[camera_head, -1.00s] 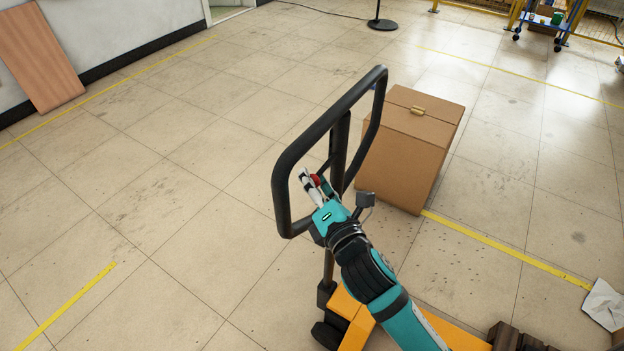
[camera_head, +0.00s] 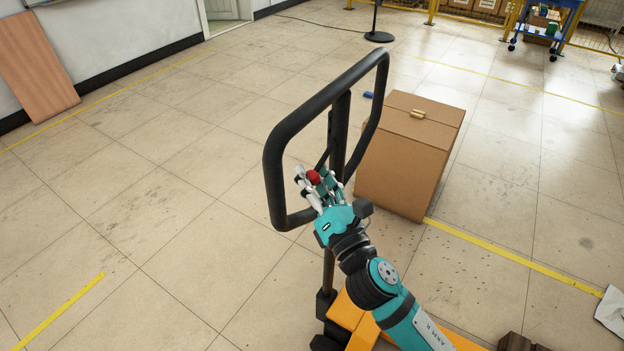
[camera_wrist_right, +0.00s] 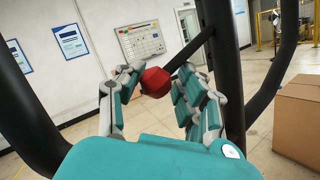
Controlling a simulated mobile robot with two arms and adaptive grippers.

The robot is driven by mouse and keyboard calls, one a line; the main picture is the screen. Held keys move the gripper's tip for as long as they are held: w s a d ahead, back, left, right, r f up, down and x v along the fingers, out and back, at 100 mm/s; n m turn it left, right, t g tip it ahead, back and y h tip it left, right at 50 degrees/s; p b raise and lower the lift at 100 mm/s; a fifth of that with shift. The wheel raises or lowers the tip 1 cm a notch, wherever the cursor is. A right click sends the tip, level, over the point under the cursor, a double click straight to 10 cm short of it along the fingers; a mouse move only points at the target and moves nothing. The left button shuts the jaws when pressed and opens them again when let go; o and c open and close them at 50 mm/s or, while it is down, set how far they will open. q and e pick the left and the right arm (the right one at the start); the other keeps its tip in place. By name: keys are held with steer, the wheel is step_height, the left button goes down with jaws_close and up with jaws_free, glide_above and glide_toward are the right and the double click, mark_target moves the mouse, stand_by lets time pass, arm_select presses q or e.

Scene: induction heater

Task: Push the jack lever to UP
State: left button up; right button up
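The jack lever ends in a red knob (camera_head: 313,177) inside the black loop handle (camera_head: 276,165) of a pallet jack. My right gripper (camera_head: 317,183) reaches up to the knob from below, with a finger on each side of it. In the right wrist view the red knob (camera_wrist_right: 156,82) lies between the fingertips of my right gripper (camera_wrist_right: 158,78), close to the left finger. A gap shows between the knob and the right finger, so the gripper looks open. I cannot tell whether the left finger touches the knob. The lever's dark rod runs up behind the knob. My left gripper is out of view.
A cardboard box (camera_head: 410,155) stands just right of the handle. The jack's yellow body (camera_head: 350,318) is below my arm. The floor left of the handle is clear. A blue cart (camera_head: 548,20) stands far back.

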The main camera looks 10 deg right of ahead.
steer(key=o, duration=0.3)
steer(key=shift+s+r, duration=0.1)
steer(key=shift+s, duration=0.05)
steer(key=shift+o, duration=0.2)
steer(key=shift+d, duration=0.1)
steer(key=shift+f, duration=0.25)
steer(key=shift+s+f, duration=0.1)
steer(key=shift+s, duration=0.1)
steer(key=v, duration=1.1)
steer(key=shift+s, duration=0.25)
